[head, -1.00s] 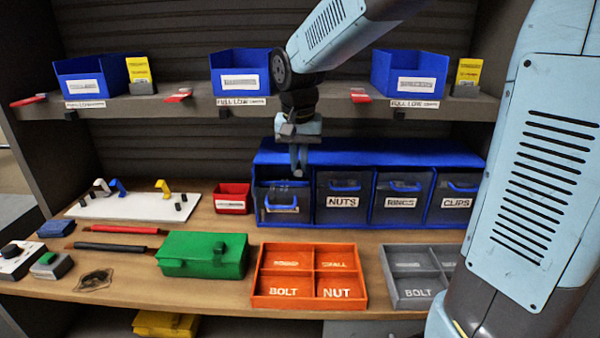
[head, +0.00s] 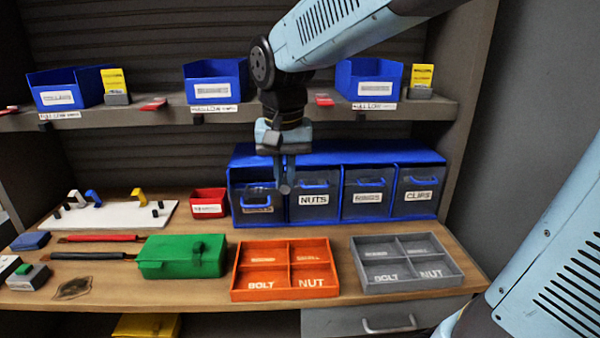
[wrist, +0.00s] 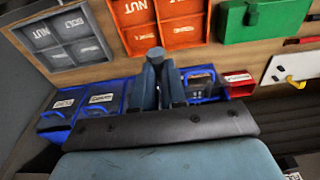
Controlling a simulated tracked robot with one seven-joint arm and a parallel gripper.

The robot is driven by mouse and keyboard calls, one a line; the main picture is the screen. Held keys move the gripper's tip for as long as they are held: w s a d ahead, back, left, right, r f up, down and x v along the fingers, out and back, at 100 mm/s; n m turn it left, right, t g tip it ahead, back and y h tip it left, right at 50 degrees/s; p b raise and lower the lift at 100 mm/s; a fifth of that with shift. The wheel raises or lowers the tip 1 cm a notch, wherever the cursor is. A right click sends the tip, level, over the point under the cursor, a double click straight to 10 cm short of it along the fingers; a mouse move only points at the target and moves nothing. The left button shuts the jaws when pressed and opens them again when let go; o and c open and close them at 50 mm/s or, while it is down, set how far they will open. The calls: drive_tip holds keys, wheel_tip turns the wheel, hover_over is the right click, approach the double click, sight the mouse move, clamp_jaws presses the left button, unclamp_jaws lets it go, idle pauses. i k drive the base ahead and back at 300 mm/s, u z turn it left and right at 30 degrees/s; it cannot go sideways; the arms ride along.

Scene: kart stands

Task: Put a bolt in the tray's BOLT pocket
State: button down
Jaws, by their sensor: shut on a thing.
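My gripper (head: 284,184) hangs pointing down in front of the blue drawer cabinet, near the gap between the leftmost drawer and the NUTS drawer. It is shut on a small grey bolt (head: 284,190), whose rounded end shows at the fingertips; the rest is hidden. In the wrist view the closed fingers (wrist: 160,72) have the grey end (wrist: 155,53) between their tips. An orange tray (head: 234,284) and a grey tray (head: 408,288) lie on the bench, each with a pocket marked BOLT at its front left. Both BOLT pockets look empty.
The blue cabinet (head: 335,155) stands behind the trays; its leftmost drawer (head: 258,198) has a label I cannot read. A green box (head: 182,257) lies left of the orange tray. A red bin (head: 208,202) stands beside the cabinet. A shelf (head: 225,112) with blue bins crosses above.

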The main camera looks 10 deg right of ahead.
sight(386, 276)
drive_tip(key=u, duration=0.05)
drive_tip(key=k, duration=1.3)
drive_tip(key=u, duration=0.05)
